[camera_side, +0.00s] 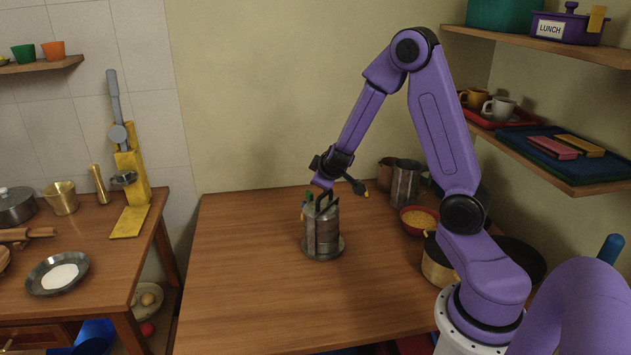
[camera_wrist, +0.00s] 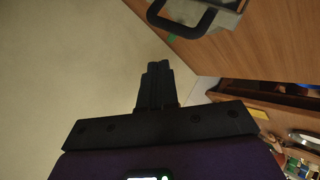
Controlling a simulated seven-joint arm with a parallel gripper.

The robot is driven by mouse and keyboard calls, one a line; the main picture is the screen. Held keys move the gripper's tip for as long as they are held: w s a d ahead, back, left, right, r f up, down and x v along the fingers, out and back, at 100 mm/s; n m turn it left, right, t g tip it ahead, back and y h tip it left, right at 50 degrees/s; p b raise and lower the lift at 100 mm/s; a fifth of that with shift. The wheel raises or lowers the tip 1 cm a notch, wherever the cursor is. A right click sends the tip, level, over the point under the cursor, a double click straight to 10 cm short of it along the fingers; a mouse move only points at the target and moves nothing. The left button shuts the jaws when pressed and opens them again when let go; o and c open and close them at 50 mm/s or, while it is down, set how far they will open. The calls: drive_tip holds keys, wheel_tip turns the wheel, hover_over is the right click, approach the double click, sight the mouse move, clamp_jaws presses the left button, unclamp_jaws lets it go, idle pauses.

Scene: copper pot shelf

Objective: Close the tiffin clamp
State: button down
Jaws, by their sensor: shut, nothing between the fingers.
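The metal tiffin (camera_side: 321,231) stands upright on a round metal plate (camera_side: 338,247) near the middle of the wooden table. A dark handle and a green-tipped part (camera_side: 308,198) show at its top. Whether its clamp is open or closed is too small to tell. My gripper (camera_side: 323,185) is just above the tiffin's top; in the side view I cannot tell whether it touches the handle. In the wrist view my gripper (camera_wrist: 158,70) has its dark fingers together and empty. The tiffin's black handle (camera_wrist: 183,28) and part of its metal lid (camera_wrist: 225,12) show at the top of that view.
Wall shelves (camera_side: 560,180) hang at the right. The table's left and front areas are clear.

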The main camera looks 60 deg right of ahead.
drive_tip(key=d, duration=0.1)
drive_tip(key=d+f, duration=0.1)
drive_tip(key=shift+d+f, duration=0.15)
drive_tip(key=shift+d, duration=0.2)
drive_tip(key=shift+d+f, duration=1.1)
drive_tip(key=shift+d, duration=0.1)
drive_tip(key=shift+w+r, duration=0.15)
drive_tip(key=shift+r, duration=0.3)
drive_tip(key=r, duration=0.3)
drive_tip(key=shift+w+r, duration=0.2)
drive_tip(key=shift+r, duration=0.1)
wheel_tip(320, 180, up, 6)
hover_over(331, 202)
drive_tip(key=s, duration=0.4)
drive_tip(key=shift+s+a+r, duration=0.1)
drive_tip(key=shift+s+r, duration=0.1)
drive_tip(key=shift+r, duration=0.25)
drive_tip(key=shift+s+a+r, duration=0.1)
drive_tip(key=shift+s+r, duration=0.1)
drive_tip(key=shift+r, duration=0.2)
